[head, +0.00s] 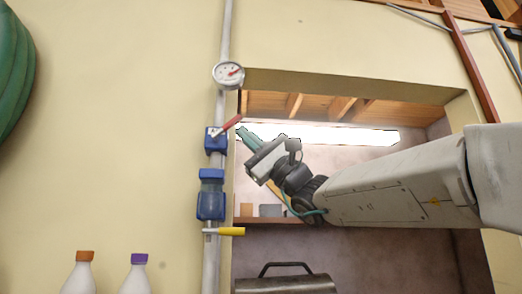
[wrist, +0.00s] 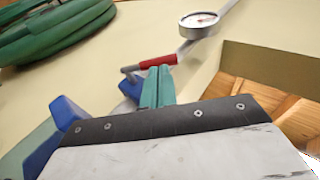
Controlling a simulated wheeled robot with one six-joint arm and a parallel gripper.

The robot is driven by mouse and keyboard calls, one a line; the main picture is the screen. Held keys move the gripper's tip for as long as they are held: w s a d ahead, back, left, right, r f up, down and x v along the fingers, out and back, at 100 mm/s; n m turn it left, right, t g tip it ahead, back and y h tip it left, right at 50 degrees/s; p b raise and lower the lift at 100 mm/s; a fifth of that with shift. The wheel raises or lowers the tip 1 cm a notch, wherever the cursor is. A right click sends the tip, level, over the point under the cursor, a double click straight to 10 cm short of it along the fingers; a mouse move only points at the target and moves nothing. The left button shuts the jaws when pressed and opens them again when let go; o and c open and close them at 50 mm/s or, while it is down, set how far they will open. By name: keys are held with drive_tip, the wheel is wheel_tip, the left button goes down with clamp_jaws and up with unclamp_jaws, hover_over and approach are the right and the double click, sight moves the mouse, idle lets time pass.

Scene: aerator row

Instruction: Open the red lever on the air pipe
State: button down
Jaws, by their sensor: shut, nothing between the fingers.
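The red lever (head: 230,125) is on the upper blue valve body (head: 215,140) of the grey vertical air pipe (head: 225,50). It is tilted, rising to the right from its pivot. My gripper (head: 243,132) is shut and empty, with its teal fingertips just below and right of the lever's outer end. In the wrist view the red lever (wrist: 158,61) lies just beyond the tips of my gripper (wrist: 158,72), across the pipe. Whether the fingers touch the lever, I cannot tell.
A round gauge (head: 228,75) sits above the lever. A blue filter unit (head: 211,195) and a yellow lever (head: 231,231) are lower on the pipe. A recess with a shelf (head: 265,220) opens to the right. A green coiled hose (head: 12,65) hangs at left; bottles (head: 138,275) stand below.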

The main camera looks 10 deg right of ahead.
drive_tip(key=shift+w+a+r, duration=0.2)
drive_tip(key=shift+a+r, duration=0.2)
drive_tip(key=shift+r, duration=0.05)
